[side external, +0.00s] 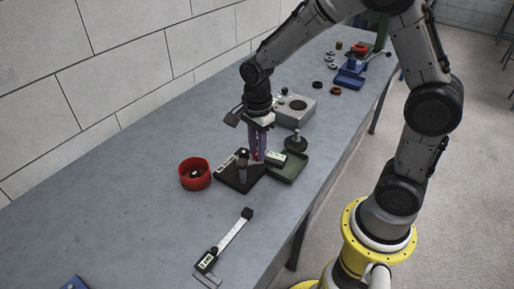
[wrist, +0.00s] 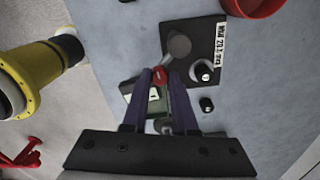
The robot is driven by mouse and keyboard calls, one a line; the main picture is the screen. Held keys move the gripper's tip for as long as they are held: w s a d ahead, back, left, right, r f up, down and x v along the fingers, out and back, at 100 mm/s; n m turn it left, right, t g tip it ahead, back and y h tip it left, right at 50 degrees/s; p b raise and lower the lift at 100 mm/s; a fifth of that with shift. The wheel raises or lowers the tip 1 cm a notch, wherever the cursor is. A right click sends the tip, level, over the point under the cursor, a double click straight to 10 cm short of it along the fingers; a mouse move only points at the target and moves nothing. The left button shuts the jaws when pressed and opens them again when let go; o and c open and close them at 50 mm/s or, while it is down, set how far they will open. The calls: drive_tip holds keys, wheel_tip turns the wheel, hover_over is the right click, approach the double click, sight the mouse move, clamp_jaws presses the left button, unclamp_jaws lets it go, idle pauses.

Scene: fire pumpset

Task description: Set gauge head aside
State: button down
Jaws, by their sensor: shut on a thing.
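My gripper (wrist: 160,77) has purple fingers. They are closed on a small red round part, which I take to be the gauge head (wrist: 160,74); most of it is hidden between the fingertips. In the side view my gripper (side external: 256,157) points down beside the black base plate (side external: 232,184), near its edge with the green tray. The plate carries a white lettered label and an upright grey cylinder (side external: 242,171). I cannot tell whether the red part touches anything below.
A red bowl (side external: 195,181) with a small item inside stands left of the plate. A digital caliper (side external: 225,244) lies in front. A grey box (side external: 296,112) and a knobbed round stand (side external: 295,143) are behind the tray. A blue vise (side external: 349,77) is farther back.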

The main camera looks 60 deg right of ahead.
drive_tip(key=c, duration=0.7)
unclamp_jaws()
wheel_tip(320, 180, up, 14)
drive_tip(key=s+r+n+t, duration=0.35)
drive_tip(key=s+r, duration=0.25)
drive_tip(key=s, duration=0.4)
drive_tip(key=s+f+n+t, duration=0.2)
drive_tip(key=s+f+n, duration=0.3)
drive_tip(key=n, duration=1.2)
drive_tip(key=s, duration=0.2)
drive_tip(key=shift+s+a, duration=0.15)
drive_tip(key=shift+s, duration=0.2)
